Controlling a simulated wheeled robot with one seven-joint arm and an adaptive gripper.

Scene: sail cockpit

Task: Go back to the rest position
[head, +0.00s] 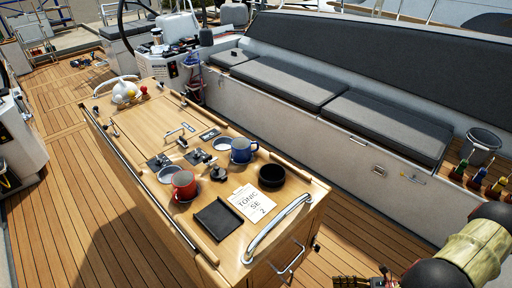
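My arm shows at the bottom right corner, as a dark and beige link. A small dark part at the bottom edge, perhaps my gripper (364,283), is mostly cut off by the frame. Its fingers do not show, so I cannot tell whether it is open, shut or holding anything. It is in front of the near end of the wooden cockpit table (135,128), low in the picture.
On the table are a red mug (184,186), a blue mug (242,150), a black bowl (271,176), a black tray (218,219) and a paper card (251,203). A steel rail (276,229) edges the near end.

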